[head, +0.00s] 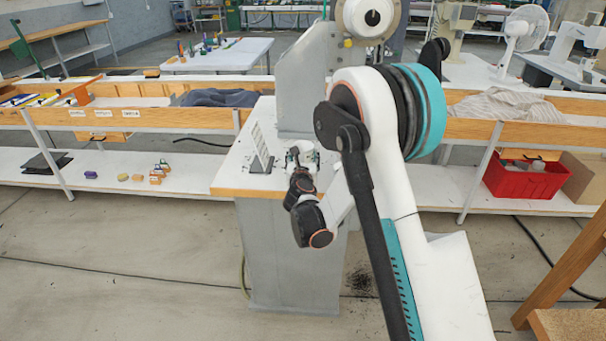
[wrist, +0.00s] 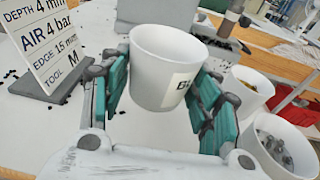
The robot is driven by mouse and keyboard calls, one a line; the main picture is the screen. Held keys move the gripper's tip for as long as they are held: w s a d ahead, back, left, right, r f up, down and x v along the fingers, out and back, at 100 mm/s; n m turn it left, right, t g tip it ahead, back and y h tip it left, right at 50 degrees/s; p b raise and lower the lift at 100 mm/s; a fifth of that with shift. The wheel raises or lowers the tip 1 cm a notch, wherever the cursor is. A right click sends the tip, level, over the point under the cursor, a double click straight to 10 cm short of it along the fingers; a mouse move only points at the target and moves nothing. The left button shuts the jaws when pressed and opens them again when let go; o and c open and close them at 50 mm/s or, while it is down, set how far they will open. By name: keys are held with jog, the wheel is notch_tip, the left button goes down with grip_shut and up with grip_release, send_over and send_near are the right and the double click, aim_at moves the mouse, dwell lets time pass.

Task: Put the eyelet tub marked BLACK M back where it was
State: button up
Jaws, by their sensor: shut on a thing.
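A white tub (wrist: 160,55) stands between the teal finger pads of my gripper (wrist: 163,92) in the wrist view. The gripper is shut on it. In the head view the gripper (head: 299,172) is over the press table, with the tub (head: 304,150) partly hidden. I cannot tell whether the tub touches the tabletop.
Two white tubs stand at right in the wrist view, one with brassy pieces (wrist: 247,90), one with grey pieces (wrist: 280,145). A settings sign (wrist: 45,45) stands left, reading TOOL M. The press (head: 305,85) rises behind. Small dark eyelets lie scattered on the table (head: 235,170).

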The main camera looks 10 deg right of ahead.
notch_tip(320, 180, down, 4)
jog(key=shift+f+b, duration=0.2)
jog(key=shift+b, duration=0.65)
jog(key=shift+r, duration=0.1)
jog(key=o, duration=1.1)
